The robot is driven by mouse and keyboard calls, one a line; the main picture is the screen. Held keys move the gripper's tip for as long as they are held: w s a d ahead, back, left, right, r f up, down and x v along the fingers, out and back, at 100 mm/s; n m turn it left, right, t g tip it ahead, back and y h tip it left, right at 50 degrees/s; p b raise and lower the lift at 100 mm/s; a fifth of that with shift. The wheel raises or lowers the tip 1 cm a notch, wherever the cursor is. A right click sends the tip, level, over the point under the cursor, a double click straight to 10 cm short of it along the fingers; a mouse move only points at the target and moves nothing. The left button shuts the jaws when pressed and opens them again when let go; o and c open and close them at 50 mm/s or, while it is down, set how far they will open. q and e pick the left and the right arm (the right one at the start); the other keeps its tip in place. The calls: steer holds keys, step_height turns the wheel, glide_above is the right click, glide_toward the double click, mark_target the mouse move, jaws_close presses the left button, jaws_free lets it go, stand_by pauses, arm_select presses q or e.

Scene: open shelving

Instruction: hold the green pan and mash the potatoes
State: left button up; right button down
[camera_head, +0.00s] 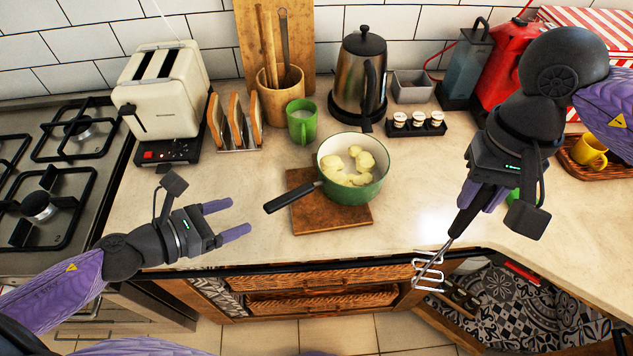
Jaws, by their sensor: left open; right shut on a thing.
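The green pan (351,192) stands upright on a wooden board (330,221) on the counter. Several pale, lumpy potatoes (352,166) lie inside it. Its black handle (292,197) points left and slightly toward me. My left gripper (233,219) is open and empty, just left of the handle end and apart from it. My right gripper (467,206) is shut on the black handle of the potato masher (432,265). The masher hangs tilted, its metal wire head low at the counter's front edge, right of the pan and apart from it.
Behind the pan are a green mug (301,124), a toast rack (237,126), a kettle (361,75) and a black rack of small jars (416,125). A toaster (163,88) and gas stove (50,185) are left. A tray with a yellow cup (590,150) is right.

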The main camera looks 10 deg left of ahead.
mark_target(279, 200)
arm_select(q)
steer(key=x, duration=1.1)
steer(key=shift+w+d+f+p, duration=0.1)
steer(key=shift+w+f+p, duration=0.1)
steer(key=shift+p, duration=0.1)
arm_select(e)
steer(key=shift+s+a+r, duration=0.15)
steer(key=shift+s+r, duration=0.05)
steer(key=shift+r, duration=0.25)
arm_select(q)
steer(key=shift+r, duration=0.1)
jaws_close()
steer(key=c, duration=0.6)
jaws_free()
steer(key=shift+c, duration=0.2)
jaws_close()
arm_select(e)
steer(key=c, duration=1)
jaws_free()
jaws_close()
